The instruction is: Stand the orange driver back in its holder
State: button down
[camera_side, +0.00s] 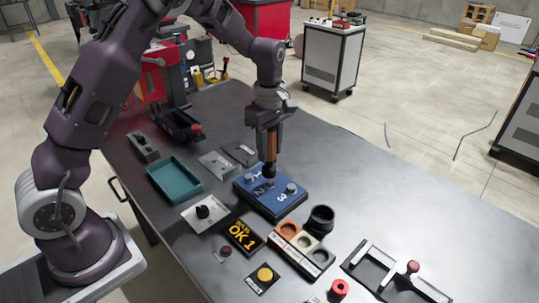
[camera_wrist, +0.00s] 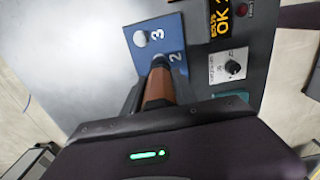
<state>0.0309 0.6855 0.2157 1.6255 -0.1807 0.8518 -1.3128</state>
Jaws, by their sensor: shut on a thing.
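My gripper (camera_side: 268,135) points down over the blue block and is shut on the orange driver (camera_side: 270,143). The driver is upright, and its dark lower end meets or hovers just over the block near the number 2; contact is unclear. In the wrist view the brown-orange handle of the driver (camera_wrist: 158,88) shows between my fingers. The blue block (camera_side: 284,205) carries numbers and round metal heads; it also shows in the wrist view (camera_wrist: 140,58). A black round cup (camera_side: 321,219) stands just right of the block. I cannot tell for sure which thing is the driver's holder.
A teal tray (camera_side: 174,180) and grey plates (camera_side: 216,164) lie left of the block. A knob panel (camera_side: 204,213), a display reading OK 1 (camera_side: 242,236) and a three-part tray (camera_side: 301,247) lie in front. A black frame (camera_side: 400,272) lies front right. The table's right rear is clear.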

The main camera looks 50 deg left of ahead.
jog(key=shift+r, duration=0.75)
jog(key=shift+d, duration=0.1)
